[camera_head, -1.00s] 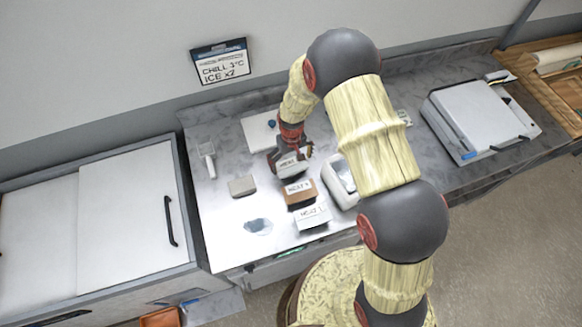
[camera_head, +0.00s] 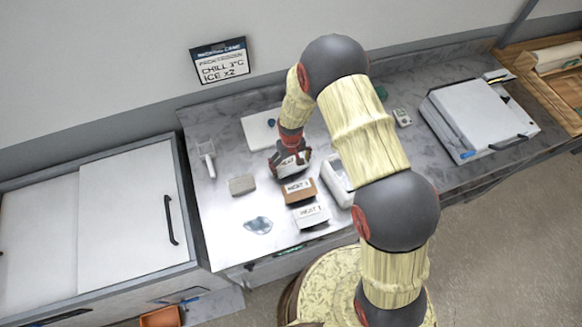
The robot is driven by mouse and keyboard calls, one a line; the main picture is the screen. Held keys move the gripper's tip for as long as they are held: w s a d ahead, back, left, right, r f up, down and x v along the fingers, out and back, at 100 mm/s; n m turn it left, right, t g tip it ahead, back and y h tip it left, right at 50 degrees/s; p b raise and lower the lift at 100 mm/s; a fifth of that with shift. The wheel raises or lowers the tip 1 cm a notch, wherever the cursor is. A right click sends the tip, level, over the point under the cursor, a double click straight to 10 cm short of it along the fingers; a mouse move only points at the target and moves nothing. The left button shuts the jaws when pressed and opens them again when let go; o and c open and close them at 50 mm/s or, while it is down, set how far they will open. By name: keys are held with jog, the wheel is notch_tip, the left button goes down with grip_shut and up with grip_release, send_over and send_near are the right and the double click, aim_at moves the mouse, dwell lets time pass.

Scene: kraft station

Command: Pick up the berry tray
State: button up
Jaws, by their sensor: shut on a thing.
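My gripper (camera_head: 290,155) is over the middle of the steel counter and is shut on a small dark labelled pack (camera_head: 292,169). The pack has a pale label on top and looks slightly tilted. The fingers hide part of it, and I cannot tell whether it touches the counter. I cannot make out berries or a berry label anywhere. Just in front of the pack stand a brown labelled box (camera_head: 301,196) and a white labelled box (camera_head: 310,217). A white open tray (camera_head: 337,184) stands to the right, partly hidden by my arm.
A grey block (camera_head: 242,185), a clear bluish bag (camera_head: 258,225) and a white scoop (camera_head: 207,158) lie on the left. A white board (camera_head: 258,132) lies behind my gripper. A lidded white case (camera_head: 480,118) stands at the right. The counter's front left is mostly clear.

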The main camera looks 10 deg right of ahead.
jog(key=shift+c, duration=0.9)
jog(key=shift+r, duration=0.9)
jog(key=s+d+r+b, duration=0.2)
jog(key=s+d+r, duration=0.4)
jog(key=s+r, duration=0.55)
jog(key=w+d+f+m+b, duration=0.1)
jog(key=w+d, duration=0.1)
jog(key=d, duration=0.7)
jog(key=w+d+b, duration=0.1)
jog(key=w+d, duration=0.1)
jog(key=d, duration=0.7)
jog(key=shift+w+f, duration=0.1)
jog(key=shift+f, duration=4.7)
jog(key=shift+f, duration=0.1)
